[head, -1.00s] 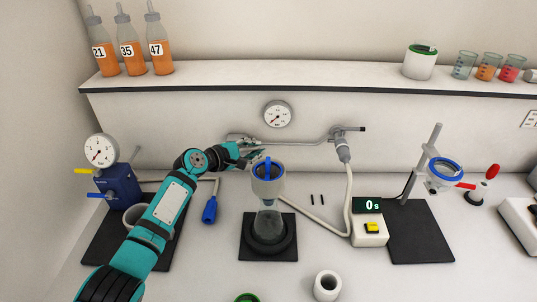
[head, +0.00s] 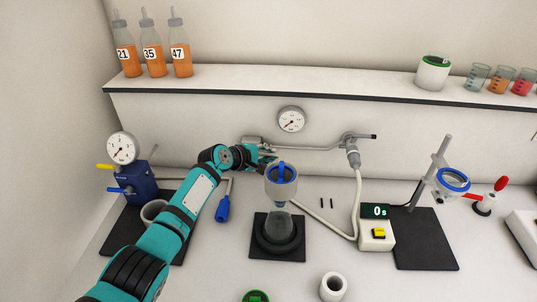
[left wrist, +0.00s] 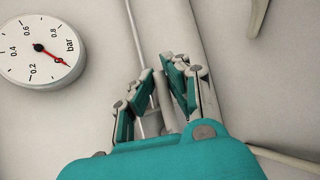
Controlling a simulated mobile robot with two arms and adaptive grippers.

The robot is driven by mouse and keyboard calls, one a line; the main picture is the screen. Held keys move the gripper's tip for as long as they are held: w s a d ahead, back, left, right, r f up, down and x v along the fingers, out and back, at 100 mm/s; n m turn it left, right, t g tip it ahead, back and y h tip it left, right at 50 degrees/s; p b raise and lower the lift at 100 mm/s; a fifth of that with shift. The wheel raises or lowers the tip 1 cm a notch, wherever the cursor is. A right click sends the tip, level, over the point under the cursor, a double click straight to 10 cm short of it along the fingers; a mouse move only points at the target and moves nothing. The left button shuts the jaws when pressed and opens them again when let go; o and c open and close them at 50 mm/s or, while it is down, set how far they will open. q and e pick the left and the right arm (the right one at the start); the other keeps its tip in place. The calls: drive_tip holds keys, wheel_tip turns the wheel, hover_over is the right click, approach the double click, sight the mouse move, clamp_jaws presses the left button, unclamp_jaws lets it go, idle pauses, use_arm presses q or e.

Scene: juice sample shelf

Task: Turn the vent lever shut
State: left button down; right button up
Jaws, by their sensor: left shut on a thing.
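My left gripper (head: 268,157) is at the wall below the round gauge, at the left end of the metal pipe (head: 310,148). In the left wrist view its fingers (left wrist: 170,88) are closed around a slim grey piece (left wrist: 164,105), which looks like the vent lever. The fingers hide much of it, and I cannot tell its angle. The gauge (head: 291,119) also shows in the left wrist view (left wrist: 40,48), its needle near 0. At the pipe's right end is a valve with a dark-tipped handle (head: 374,136). My right gripper is not in view.
Just below my gripper a blue-banded funnel (head: 281,190) sits on a flask (head: 278,232) on a black mat. A hose (head: 357,205) runs from the valve to the flask area. A blue screwdriver (head: 223,208) and blue pump (head: 133,185) are left; a timer (head: 377,238) is right.

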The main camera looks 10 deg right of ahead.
use_arm(q)
drive_tip(key=c, duration=1.3)
unclamp_jaws()
drive_tip(key=shift+f, duration=0.1)
drive_tip(key=shift+c, duration=0.2)
drive_tip(key=v, duration=1.2)
